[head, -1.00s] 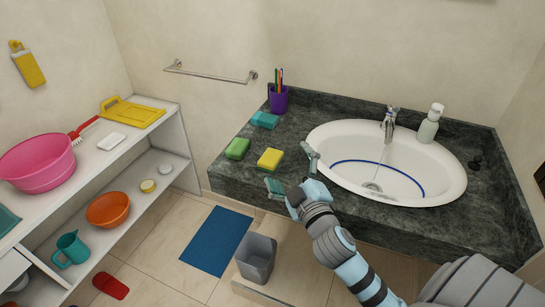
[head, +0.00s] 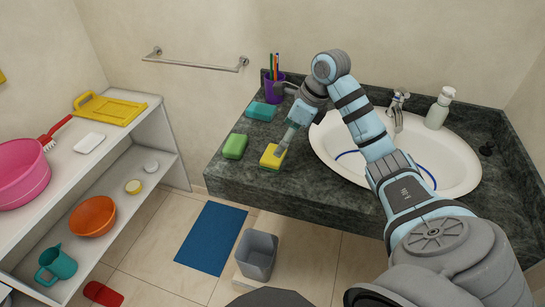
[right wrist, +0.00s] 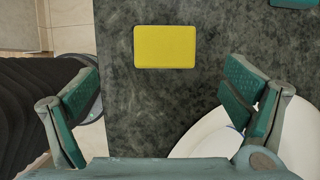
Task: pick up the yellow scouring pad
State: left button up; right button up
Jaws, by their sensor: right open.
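The yellow scouring pad (head: 267,161) lies flat near the left front part of the dark stone counter (head: 228,176). In the right wrist view the pad (right wrist: 165,47) is fully visible, ahead of the fingertips and sideways between them. My right gripper (head: 286,143) is open and empty. In the head view a finger overlaps the pad's upper right part; I cannot tell whether it touches. The right wrist view shows both teal-padded fingers (right wrist: 160,92) spread wide, with the pad narrower than the gap. My left gripper is not in view.
A green pad (head: 234,146) lies to the left and a teal pad (head: 261,111) behind. A purple cup (head: 274,91) holds pens at the back. The white sink (head: 463,178) is to the right. A grey bin (head: 257,255) stands below the counter's front edge.

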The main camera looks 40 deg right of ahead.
aim_at(274, 157)
jog(key=x, duration=0.7)
jog(key=shift+w+d+f, duration=0.1)
jog(key=shift+w+f, duration=0.1)
jog(key=shift+w, duration=0.25)
jog(key=c, duration=1)
